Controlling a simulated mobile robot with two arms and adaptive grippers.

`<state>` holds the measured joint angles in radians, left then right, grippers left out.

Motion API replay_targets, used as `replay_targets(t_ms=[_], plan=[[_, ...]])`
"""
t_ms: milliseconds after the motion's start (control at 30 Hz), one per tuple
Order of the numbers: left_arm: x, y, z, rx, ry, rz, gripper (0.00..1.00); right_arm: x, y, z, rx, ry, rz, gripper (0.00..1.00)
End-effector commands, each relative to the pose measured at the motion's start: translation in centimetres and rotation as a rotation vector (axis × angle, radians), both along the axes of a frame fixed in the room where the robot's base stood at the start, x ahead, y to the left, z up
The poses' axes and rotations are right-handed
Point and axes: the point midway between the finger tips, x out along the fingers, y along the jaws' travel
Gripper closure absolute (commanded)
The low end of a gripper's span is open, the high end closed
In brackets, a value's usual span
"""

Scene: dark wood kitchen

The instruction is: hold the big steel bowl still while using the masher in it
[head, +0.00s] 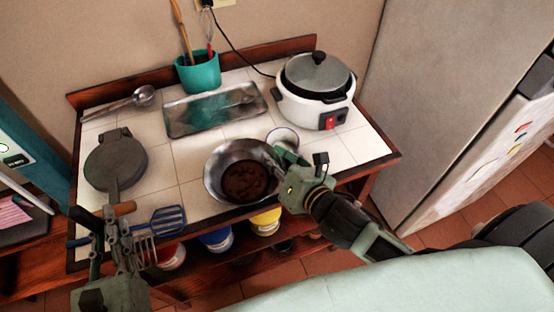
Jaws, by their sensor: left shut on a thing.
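The big steel bowl (215,165) stands upright near the counter's front edge with a dark brown lumpy mass (247,182) in it. My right gripper (277,160) is at the bowl's right rim; its fingers overlap the rim, and I cannot tell whether they are closed on it. My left gripper (112,232) is at the lower left, over the counter's front edge and left of the bowl. It is shut on the masher, whose metal wires (146,248) point down and to the right, apart from the bowl. The fingers hide part of the masher.
A blue slotted spatula (168,221) and a dark round press (115,160) lie left of the bowl. Behind are a metal tray (212,108), ladle (143,96), teal utensil pot (198,73) and white cooker (312,105). A white-rimmed cup (283,134) stands close behind my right gripper.

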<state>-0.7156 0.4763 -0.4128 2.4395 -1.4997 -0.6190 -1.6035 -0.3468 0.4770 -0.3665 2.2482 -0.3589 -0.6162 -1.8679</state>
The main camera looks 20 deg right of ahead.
Motion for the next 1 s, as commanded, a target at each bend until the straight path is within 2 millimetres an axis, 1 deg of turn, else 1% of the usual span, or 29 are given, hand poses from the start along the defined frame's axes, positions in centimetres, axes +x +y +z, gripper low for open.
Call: replay_targets(t_ms=[33, 267, 367, 467, 800, 1000], plan=[[-0.2, -0.1, -1.7, -0.002, 0.034, -0.003, 1.00, -0.1, -0.1, -0.6, -0.002, 0.011, -0.002, 0.73], [-0.2, -0.1, -1.7, -0.002, 0.033, -0.003, 1.00, -0.1, -0.1, -0.6, -0.004, 0.010, -0.003, 0.73], [-0.2, -0.1, -1.7, -0.002, 0.033, -0.003, 1.00, -0.5, -0.2, -0.5, -0.004, 0.010, -0.002, 0.73], [-0.2, -0.1, -1.6, -0.002, 0.033, -0.003, 1.00, -1.5, -0.4, -0.1, -0.003, 0.008, -0.003, 0.73], [-0.2, -0.1, -1.6, -0.002, 0.033, -0.003, 1.00, -6.0, -1.2, 1.7, -0.001, 0.000, 0.000, 0.73], [-0.2, -0.1, -1.6, -0.002, 0.033, -0.003, 1.00, -7.6, -1.5, 2.3, 0.001, -0.003, -0.001, 0.73]])
